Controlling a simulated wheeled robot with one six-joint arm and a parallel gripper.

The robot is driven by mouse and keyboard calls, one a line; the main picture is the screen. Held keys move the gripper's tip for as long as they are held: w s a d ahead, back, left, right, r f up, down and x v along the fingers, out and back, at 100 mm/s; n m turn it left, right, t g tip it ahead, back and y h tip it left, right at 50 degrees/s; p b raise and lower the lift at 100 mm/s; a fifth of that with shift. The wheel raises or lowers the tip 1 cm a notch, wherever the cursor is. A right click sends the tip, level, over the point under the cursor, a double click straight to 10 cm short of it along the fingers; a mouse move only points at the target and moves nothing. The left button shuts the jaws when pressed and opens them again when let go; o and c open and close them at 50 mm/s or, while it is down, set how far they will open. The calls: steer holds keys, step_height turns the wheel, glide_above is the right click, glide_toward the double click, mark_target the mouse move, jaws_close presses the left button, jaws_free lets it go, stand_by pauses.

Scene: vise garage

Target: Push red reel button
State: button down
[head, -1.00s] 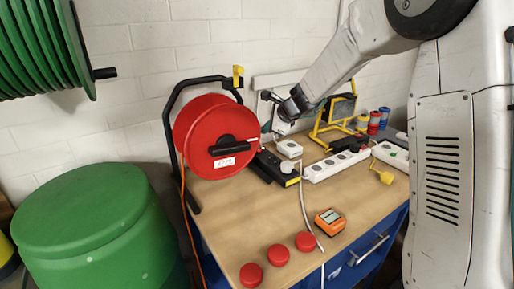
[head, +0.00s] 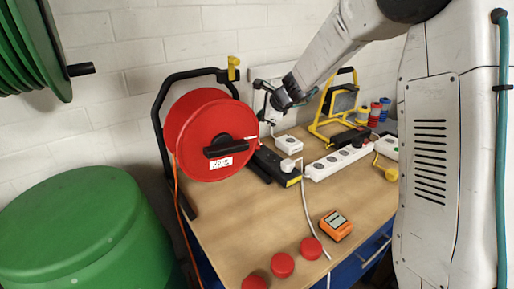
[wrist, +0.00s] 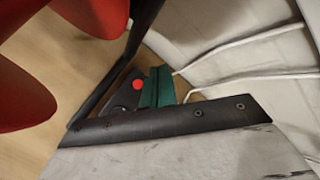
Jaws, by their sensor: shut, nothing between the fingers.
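The red cable reel (head: 186,127) stands upright in its black tube frame on the left of the workbench. It has a black handle and a white label on its front disc. In the wrist view its red discs (wrist: 25,95) fill the left side. My gripper (head: 266,112) is just right of the reel, near the wall, apart from its face. In the wrist view my gripper (wrist: 157,87) shows teal pads closed together with nothing between them. A small red round button (wrist: 137,84) shows just left of the pads; whether they touch it I cannot tell.
Three red domes (head: 282,265) and an orange meter (head: 334,226) lie on the front of the workbench (head: 250,225). Power strips (head: 338,162), a white plug box (head: 288,145) and a yellow-framed lamp (head: 338,103) stand behind. A green barrel (head: 80,225) is left.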

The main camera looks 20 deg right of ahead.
mark_target(260, 150)
step_height(260, 150, down, 8)
steer(key=shift+f, duration=0.15)
stand_by(0.3)
steer(key=shift+f, duration=0.1)
stand_by(1.9)
steer(key=shift+f, duration=0.3)
steer(key=shift+f, duration=0.45)
stand_by(0.6)
steer(key=shift+r, duration=0.85)
steer(key=shift+r, duration=2.55)
